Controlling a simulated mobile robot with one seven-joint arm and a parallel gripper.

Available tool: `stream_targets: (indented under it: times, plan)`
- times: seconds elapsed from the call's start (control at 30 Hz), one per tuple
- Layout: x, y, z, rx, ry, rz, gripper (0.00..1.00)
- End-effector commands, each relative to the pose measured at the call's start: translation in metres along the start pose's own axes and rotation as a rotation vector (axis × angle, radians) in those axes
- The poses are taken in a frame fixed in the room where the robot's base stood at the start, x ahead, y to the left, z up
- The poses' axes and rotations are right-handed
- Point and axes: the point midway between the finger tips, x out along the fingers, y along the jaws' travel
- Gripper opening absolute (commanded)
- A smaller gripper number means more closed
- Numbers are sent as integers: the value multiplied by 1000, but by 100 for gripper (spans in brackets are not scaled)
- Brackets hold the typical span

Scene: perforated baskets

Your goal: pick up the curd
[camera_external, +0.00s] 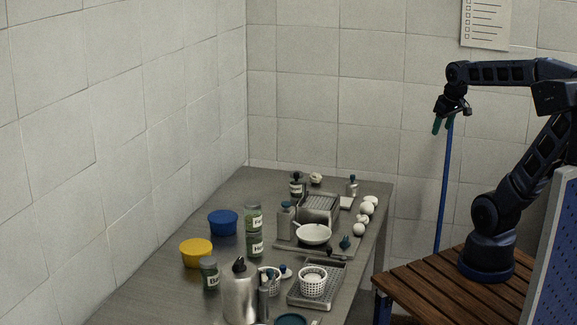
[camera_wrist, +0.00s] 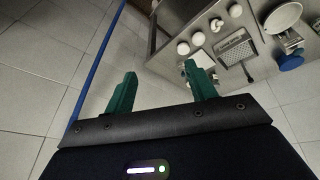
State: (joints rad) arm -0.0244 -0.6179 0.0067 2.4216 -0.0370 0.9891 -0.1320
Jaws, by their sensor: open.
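My gripper (camera_external: 443,124) is open and empty, high above the floor right of the steel bench. In the wrist view its green fingers (camera_wrist: 160,70) are spread apart. A white perforated basket (camera_external: 313,288) stands on a metal tray at the bench front, with a smooth white mass (camera_external: 314,275) in it, perhaps the curd. A second perforated basket (camera_external: 272,288) beside it also seems to hold something pale. Several white round lumps (camera_external: 359,229) lie along the bench's right edge; they also show in the wrist view (camera_wrist: 198,39). I cannot tell which white thing is the curd.
The bench (camera_external: 160,287) is crowded: a white pan (camera_external: 314,235), a steel bottle (camera_external: 239,295), green labelled jars (camera_external: 253,246), a blue tub (camera_external: 223,223) and a yellow tub (camera_external: 196,254). A slatted wooden table (camera_external: 430,291) stands at right. Open floor lies below my gripper.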

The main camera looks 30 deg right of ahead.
Motion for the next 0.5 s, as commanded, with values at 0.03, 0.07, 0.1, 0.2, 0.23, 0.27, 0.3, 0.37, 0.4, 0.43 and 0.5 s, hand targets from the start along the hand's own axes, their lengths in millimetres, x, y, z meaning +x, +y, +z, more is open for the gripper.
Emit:
stream_targets:
  times: [0.03, 0.07, 0.1, 0.2, 0.23, 0.27, 0.3, 0.37, 0.4, 0.43, 0.5]
  plan:
    - [0, 1, -15, -41, -15, 2, 56]
    - [0, 2, -24, -67, -21, 4, 56]
    - [0, 3, -34, -101, -31, 6, 56]
    - [1, 4, -61, -185, -57, 11, 56]
    - [2, 5, -70, -209, -65, 12, 56]
    - [3, 5, -77, -235, -72, 14, 56]
    - [5, 6, -89, -269, -81, 16, 56]
    - [8, 6, -105, -320, -97, 17, 56]
    - [10, 5, -116, -352, -107, 18, 56]
    - [12, 5, -124, -378, -115, 18, 56]
    - [17, 5, -143, -436, -132, 20, 56]
